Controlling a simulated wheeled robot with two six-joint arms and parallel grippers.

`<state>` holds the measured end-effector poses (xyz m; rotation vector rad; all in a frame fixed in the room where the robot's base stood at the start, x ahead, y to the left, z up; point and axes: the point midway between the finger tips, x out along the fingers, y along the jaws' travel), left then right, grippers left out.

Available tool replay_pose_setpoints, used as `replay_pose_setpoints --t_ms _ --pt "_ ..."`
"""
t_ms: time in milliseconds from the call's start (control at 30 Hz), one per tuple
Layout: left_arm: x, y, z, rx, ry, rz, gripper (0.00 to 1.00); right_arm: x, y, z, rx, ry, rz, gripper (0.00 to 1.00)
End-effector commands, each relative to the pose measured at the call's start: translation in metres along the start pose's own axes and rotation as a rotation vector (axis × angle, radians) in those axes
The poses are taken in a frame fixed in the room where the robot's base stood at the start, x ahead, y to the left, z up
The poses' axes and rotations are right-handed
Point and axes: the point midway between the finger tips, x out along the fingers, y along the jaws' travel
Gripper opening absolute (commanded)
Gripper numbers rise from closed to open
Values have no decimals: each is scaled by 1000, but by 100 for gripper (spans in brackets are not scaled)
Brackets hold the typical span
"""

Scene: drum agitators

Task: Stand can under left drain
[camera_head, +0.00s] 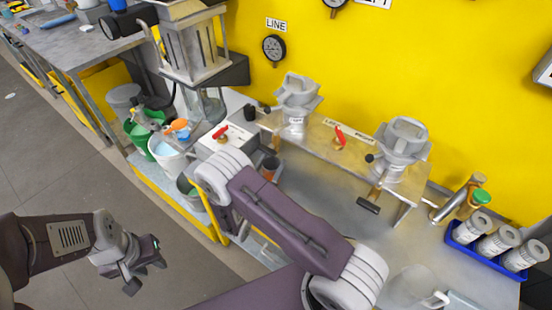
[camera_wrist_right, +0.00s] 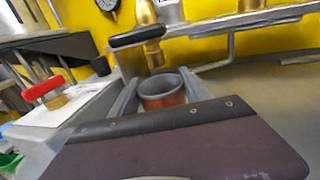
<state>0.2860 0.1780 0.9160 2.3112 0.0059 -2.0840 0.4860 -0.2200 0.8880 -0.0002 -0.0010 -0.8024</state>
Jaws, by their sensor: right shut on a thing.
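The can (camera_wrist_right: 163,92) is a short, copper-coloured, open-topped cylinder. It is upright between the two grey fingers of my right gripper (camera_wrist_right: 158,88), which is shut on it. In the head view the can (camera_head: 269,167) shows just past my right wrist, partly covered. A brass drain (camera_wrist_right: 152,45) with a black lever handle (camera_wrist_right: 135,37) is behind and above the can in the right wrist view. I cannot tell whether the can is directly below it. My left gripper (camera_head: 138,266) is open and empty over the floor at lower left.
A raised shelf (camera_head: 335,150) carries two grey agitator units. The right drain's black handle (camera_head: 368,207) hangs below it. A white box with a red valve (camera_head: 221,132) is left of the can. A blue tray (camera_head: 485,255) holds several white canisters. Bench space under the shelf looks clear.

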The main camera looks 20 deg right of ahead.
Motion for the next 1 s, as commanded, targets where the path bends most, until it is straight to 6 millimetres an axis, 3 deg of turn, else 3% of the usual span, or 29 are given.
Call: replay_pose_setpoints --t_ms 233,333,700,733,800,1000 --pt "-4 0 0 0 0 0 34 43 -2 1 1 -2 -5 15" --pt "-2 0 0 0 0 0 34 40 0 -14 -2 0 0 15" --pt "2 0 0 0 0 0 34 39 0 -20 0 -1 0 15" --pt "2 0 0 0 0 0 34 39 0 -20 0 -1 0 57" --pt "0 0 0 0 0 0 34 39 0 -18 0 0 0 76" --pt "0 0 0 0 0 0 34 39 0 -18 0 0 0 76"
